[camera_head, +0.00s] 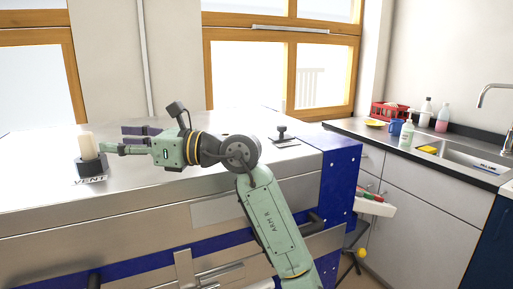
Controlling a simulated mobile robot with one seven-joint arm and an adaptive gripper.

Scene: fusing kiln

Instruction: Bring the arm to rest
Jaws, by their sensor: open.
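My gripper (124,141) is at the left, above the steel top of the kiln (240,180). Its two fingers point left and are spread apart. A cream-coloured cylinder (88,144) stands upright in a dark base (91,167) just left of the fingertips. A label reading "VENT" (90,181) lies in front of that base. The near finger reaches close to the cylinder; I cannot tell whether it touches. Nothing shows between the fingers. My green arm bends over the kiln's front edge from below.
A small dark knob on a plate (282,135) sits on the kiln top at right. A blue side panel (341,185) ends the kiln. Further right, a counter holds a red rack (388,111), a blue mug (395,127), bottles (442,118) and a sink (470,157). The kiln top's middle is clear.

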